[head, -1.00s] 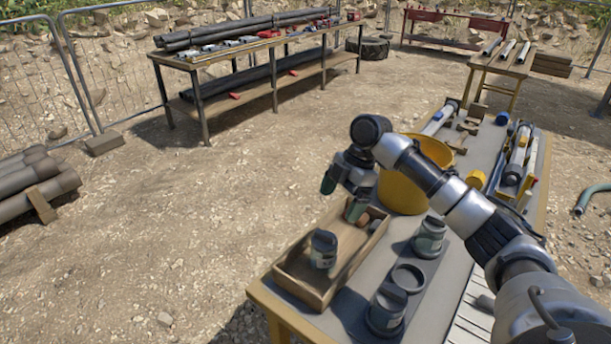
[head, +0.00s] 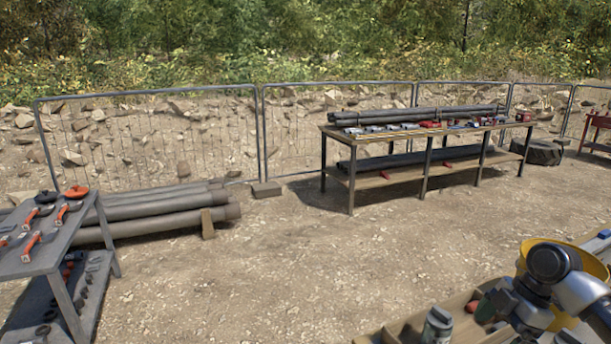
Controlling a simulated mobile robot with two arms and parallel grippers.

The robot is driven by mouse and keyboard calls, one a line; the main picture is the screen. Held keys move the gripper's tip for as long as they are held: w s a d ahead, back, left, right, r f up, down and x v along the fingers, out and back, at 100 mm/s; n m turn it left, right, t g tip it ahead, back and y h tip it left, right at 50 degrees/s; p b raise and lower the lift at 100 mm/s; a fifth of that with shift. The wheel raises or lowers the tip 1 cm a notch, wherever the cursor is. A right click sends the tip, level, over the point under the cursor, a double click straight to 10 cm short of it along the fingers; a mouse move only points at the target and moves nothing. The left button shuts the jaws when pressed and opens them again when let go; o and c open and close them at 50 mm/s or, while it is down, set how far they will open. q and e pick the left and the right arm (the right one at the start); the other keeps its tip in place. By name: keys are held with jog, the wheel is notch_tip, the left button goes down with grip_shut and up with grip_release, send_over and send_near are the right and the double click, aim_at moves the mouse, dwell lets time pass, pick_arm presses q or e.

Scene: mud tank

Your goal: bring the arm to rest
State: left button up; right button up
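My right arm comes in at the lower right of the head view, bent at a dark round joint. Its gripper (head: 508,312) hangs over a wooden tray (head: 405,328) at the bottom edge. Two greenish fingers show apart, so it looks open, with nothing seen held between them. A dark jar with a grey lid (head: 437,326) stands in the tray, left of the gripper and apart from it. The lower part of the gripper and the tray's near side are cut off. My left gripper is not in view.
A yellow bucket (head: 592,262) is behind the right arm, partly hidden. A grey tool stand (head: 36,262) is at the left. Pipes (head: 150,215) lie by the mesh fence. A long bench (head: 345,178) with pipes and tools stands farther back. The gravel between is clear.

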jog(key=s+a+f+m+h, duration=0.1)
jog(key=s+a+f+m, duration=0.3)
jog(key=s+a+f, duration=0.95)
jog(key=s+a+f+m+t+h, duration=0.1)
jog(key=s+m+t+h, duration=0.1)
jog(key=s+m, duration=0.45)
jog(key=s+a+f+m+t+h, duration=0.1)
jog(key=s+f+m+t, duration=0.1)
jog(key=s+m, duration=0.5)
notch_tip(320, 180, down, 24)
jog(key=s+n+g, duration=0.2)
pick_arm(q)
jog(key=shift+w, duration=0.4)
pick_arm(e)
jog(key=s+d+f, duration=0.2)
jog(key=s+f, duration=1.3)
jog(key=f, duration=0.2)
jog(key=shift+s+d+g, duration=0.2)
jog(key=shift+d+g, duration=0.1)
jog(key=shift+g, duration=0.1)
